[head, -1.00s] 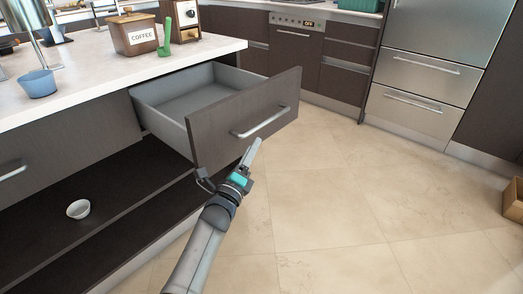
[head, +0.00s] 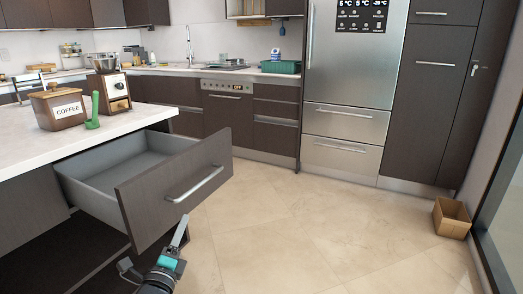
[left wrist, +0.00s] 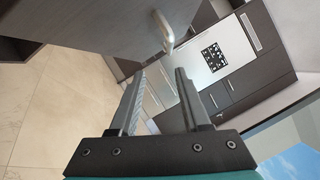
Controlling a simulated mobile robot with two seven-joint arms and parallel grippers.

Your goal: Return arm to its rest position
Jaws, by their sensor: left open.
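My left gripper (head: 153,242) is open and empty in front of the pulled-out drawer, low in the head view. Its fingers stand apart in the left wrist view (left wrist: 160,72), with nothing between them. The drawer's bar handle (head: 196,184) is just above the fingertips in the head view; in the left wrist view the handle (left wrist: 164,32) lies beyond them, not between them. The drawer front (head: 160,200) is dark wood and the grey drawer inside (head: 115,178) looks empty. My right gripper is in neither view.
A white counter (head: 50,150) holds a coffee box (head: 60,106), a green scoop-like item (head: 93,112) and a grinder (head: 114,92). A steel fridge (head: 350,80) stands behind. A cardboard box (head: 452,217) is on the floor at right. The tiled floor (head: 300,230) between is clear.

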